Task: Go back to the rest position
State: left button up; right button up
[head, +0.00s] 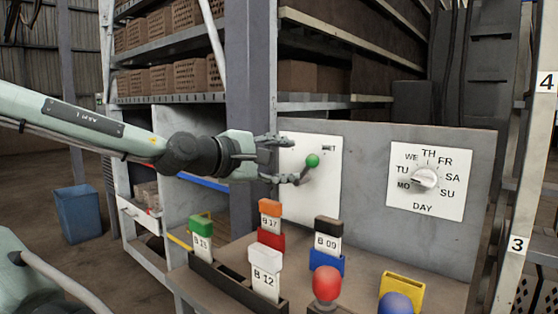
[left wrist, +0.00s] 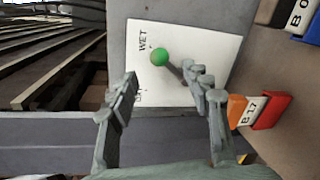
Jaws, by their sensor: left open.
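My left gripper (head: 283,160) reaches in from the left in the head view and is open. Its fingers are in front of a white plate with a green-knobbed lever (head: 312,161). In the left wrist view the two fingers (left wrist: 160,90) are spread apart with nothing held between them. The green knob (left wrist: 159,57) shows beyond the fingertips, and its stem runs toward the right finger. Whether that finger touches the stem cannot be told. The lever tilts toward the WET mark. My right gripper is not in view.
A white day dial (head: 424,178) is on the grey panel to the right. Labelled coloured blocks stand on the bench, such as B 12 (head: 265,276) and B 09 (head: 328,240). A red knob (head: 326,284) is at the front. A blue bin (head: 78,214) stands on the floor at left.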

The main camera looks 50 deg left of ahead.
pick_arm(q)
jog(key=shift+v, duration=0.95)
jog(key=shift+f, duration=0.1)
